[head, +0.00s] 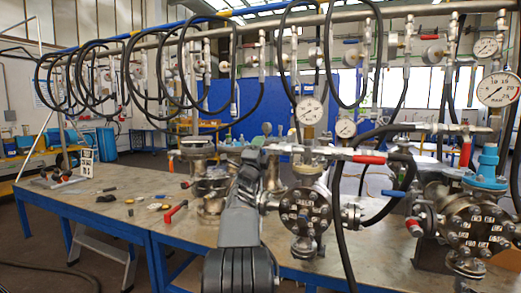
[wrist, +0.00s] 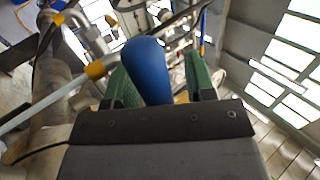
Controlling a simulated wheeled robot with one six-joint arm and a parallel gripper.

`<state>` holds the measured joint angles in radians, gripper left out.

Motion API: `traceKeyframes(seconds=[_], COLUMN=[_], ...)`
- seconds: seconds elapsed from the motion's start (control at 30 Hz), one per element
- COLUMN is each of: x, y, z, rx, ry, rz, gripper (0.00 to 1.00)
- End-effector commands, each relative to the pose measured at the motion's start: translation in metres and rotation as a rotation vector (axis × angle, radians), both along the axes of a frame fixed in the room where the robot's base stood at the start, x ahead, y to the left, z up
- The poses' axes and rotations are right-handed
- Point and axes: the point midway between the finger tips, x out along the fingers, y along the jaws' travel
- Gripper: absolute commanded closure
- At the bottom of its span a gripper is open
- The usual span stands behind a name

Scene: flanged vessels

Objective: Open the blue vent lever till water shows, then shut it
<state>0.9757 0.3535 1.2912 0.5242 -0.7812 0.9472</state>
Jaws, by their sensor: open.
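The blue vent lever (wrist: 147,68) fills the middle of the wrist view as a rounded blue grip. It lies between the two green fingers of my gripper (wrist: 161,76), nearer the left one. The fingers are apart; whether either touches the lever is not clear. In the head view my gripper (head: 256,158) is at the end of my dark arm, by the pipework left of the middle flanged vessel (head: 305,212). I cannot see any water.
Another blue lever (head: 393,193) and a red-handled valve (head: 368,160) are to the right. A larger flanged vessel (head: 474,225) stands at the far right. Black hoses hang close around. The bench (head: 125,205) at left has loose small parts and a red-handled tool (head: 176,211).

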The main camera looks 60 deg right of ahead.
Motion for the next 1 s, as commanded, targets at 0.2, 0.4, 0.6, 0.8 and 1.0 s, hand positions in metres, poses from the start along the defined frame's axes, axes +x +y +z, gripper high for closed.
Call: traceKeyframes(seconds=[0.2,0.4,0.6,0.8,1.0], x=[0.0,-0.005,-0.01,-0.015,-0.018], y=[0.007,0.033,0.066,0.094,0.109], z=[-0.005,-0.023,-0.046,-0.064,-0.074], rx=[0.0,0.0,0.001,0.001,-0.001], ry=[0.001,0.001,0.002,0.001,0.0], rz=[0.001,0.002,0.003,0.002,0.001], gripper=[0.5,0.5,0.5,0.5,0.5])
